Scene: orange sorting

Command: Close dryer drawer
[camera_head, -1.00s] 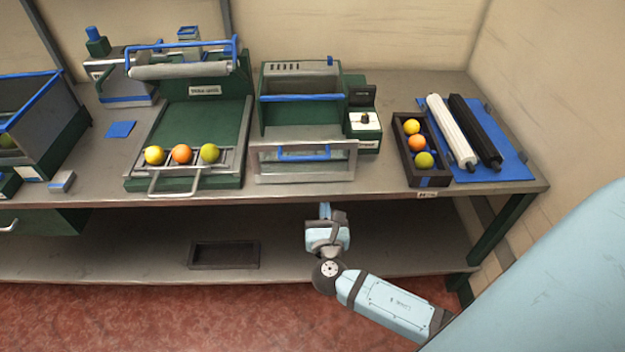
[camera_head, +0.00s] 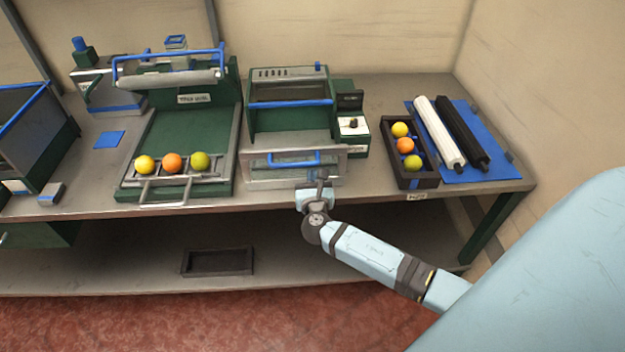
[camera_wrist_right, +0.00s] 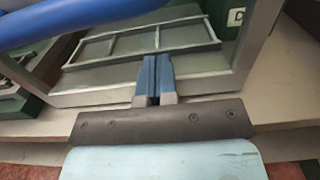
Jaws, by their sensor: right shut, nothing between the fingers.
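The dryer (camera_head: 293,122) is a green and grey box on the table, with a blue bar across its upper part. Its drawer front (camera_head: 262,178) is a pale framed panel with a blue handle (camera_head: 293,160). How far out the drawer stands is hard to tell. My right gripper (camera_head: 321,178) is shut and empty at the lower right of the drawer front. In the right wrist view its blue-grey fingertips (camera_wrist_right: 155,70) overlap the grey drawer frame (camera_wrist_right: 225,72); contact is unclear. A blurred blue bar (camera_wrist_right: 90,22) crosses the upper left there. My left gripper is not in view.
Left of the dryer, a green press (camera_head: 190,125) has a tray with yellow, orange and green fruit. To the right are a dark fruit box (camera_head: 428,180) and a blue mat (camera_head: 495,172) with two rollers.

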